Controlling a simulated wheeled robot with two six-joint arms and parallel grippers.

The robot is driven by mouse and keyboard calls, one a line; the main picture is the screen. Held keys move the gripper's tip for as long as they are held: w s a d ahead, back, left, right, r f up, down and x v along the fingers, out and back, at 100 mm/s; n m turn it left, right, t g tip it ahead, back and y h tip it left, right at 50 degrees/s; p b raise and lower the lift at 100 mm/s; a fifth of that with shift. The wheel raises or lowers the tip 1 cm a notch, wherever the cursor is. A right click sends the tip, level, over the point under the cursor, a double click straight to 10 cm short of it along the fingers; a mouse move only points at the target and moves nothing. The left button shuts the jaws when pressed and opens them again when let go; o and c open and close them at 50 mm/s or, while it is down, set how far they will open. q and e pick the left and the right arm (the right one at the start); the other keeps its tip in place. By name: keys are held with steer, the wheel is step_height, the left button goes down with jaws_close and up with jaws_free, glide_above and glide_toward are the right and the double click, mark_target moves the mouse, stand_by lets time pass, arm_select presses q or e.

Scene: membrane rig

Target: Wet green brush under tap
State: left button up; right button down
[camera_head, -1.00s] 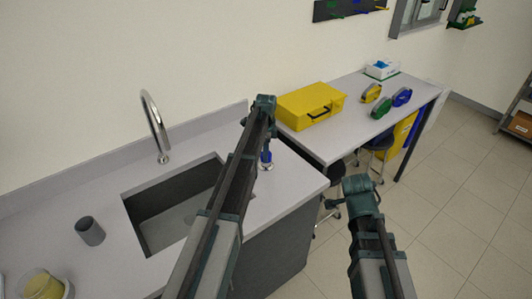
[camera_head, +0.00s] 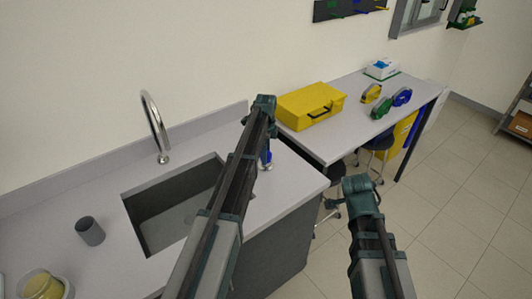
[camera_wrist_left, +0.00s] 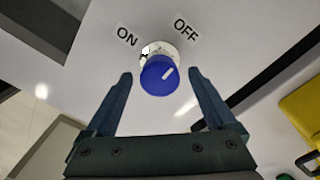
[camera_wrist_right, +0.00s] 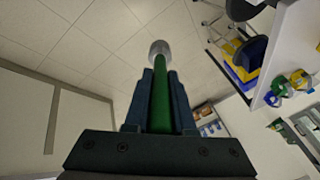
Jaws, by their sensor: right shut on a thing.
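The curved metal tap (camera_head: 155,125) stands behind the sink (camera_head: 170,222) in the head view. No water shows at its spout. The blue tap knob (camera_head: 266,157) is on the counter right of the sink. In the left wrist view the knob (camera_wrist_left: 158,76) sits between ON and OFF labels, its white mark pointing up-right towards OFF. My left gripper (camera_wrist_left: 159,77) is open, one finger on each side of the knob; contact cannot be told. My right gripper (camera_wrist_right: 160,75) is shut on the green brush (camera_wrist_right: 161,100), whose pale tip points away from it. The head view hides the brush.
A grey cup (camera_head: 90,231) stands left of the sink, with a yellow-filled container (camera_head: 42,284) at the lower left. A side table (camera_head: 340,135) holds a yellow case (camera_head: 311,105) and several coloured items. A stool (camera_head: 333,197) stands below; open floor lies right.

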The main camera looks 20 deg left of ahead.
arm_select(q)
steer(key=shift+r, duration=0.15)
arm_select(e)
steer(key=shift+r, duration=0.15)
arm_select(q)
step_height(320, 180, up, 12)
steer(key=p, duration=1.2)
arm_select(e)
step_height(320, 180, up, 12)
arm_select(q)
steer(key=shift+f, duration=0.2)
arm_select(e)
steer(key=shift+f, duration=0.2)
